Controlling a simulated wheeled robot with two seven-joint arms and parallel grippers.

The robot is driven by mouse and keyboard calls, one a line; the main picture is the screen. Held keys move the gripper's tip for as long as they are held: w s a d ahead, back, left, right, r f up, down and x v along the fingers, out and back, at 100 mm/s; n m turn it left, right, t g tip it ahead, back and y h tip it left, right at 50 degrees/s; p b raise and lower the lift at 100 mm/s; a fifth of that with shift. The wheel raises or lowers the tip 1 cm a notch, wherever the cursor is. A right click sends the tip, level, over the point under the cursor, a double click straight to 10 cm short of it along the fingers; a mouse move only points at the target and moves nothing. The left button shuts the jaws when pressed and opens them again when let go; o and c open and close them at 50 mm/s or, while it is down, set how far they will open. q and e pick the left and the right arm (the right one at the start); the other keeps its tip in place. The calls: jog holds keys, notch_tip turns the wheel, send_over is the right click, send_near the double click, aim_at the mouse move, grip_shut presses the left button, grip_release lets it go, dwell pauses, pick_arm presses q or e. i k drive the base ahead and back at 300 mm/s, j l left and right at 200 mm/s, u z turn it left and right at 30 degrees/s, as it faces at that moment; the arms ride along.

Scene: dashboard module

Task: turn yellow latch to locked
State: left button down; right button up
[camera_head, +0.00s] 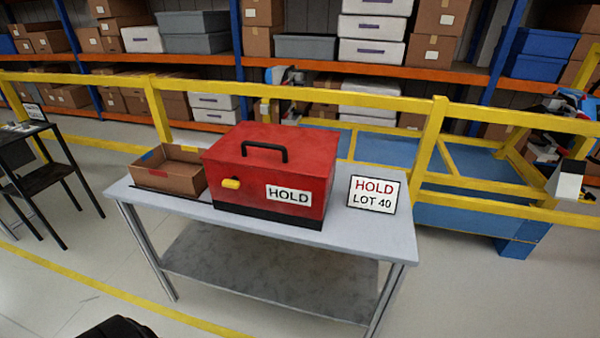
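A red box (268,165) with a black base and a black top handle (264,151) stands on a grey table (375,235). Its lid looks closed. The yellow latch (231,183) is a small knob on the left part of the box's front face, lying roughly level. It is too small to read any lock marking beside it. A white HOLD label (289,195) is on the front, right of the latch. Neither of my grippers can be made out in this view, and nothing touches the latch.
An open cardboard tray (168,179) stands left of the box. A HOLD LOT 40 sign (374,194) stands to its right. Yellow railing (435,140) runs behind the table. A dark rounded shape (118,328), unclear, shows at the bottom edge. The floor in front is mostly clear.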

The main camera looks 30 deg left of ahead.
aim_at(234, 182)
jog(key=i+l+u, duration=0.1)
jog(key=u, duration=0.3)
jog(key=l+u, duration=0.2)
jog(key=u, duration=0.2)
jog(key=i+l+u, duration=0.1)
jog(key=u, duration=0.35)
jog(key=l+u, duration=0.4)
jog(key=k+j, duration=0.05)
jog(key=j, duration=0.05)
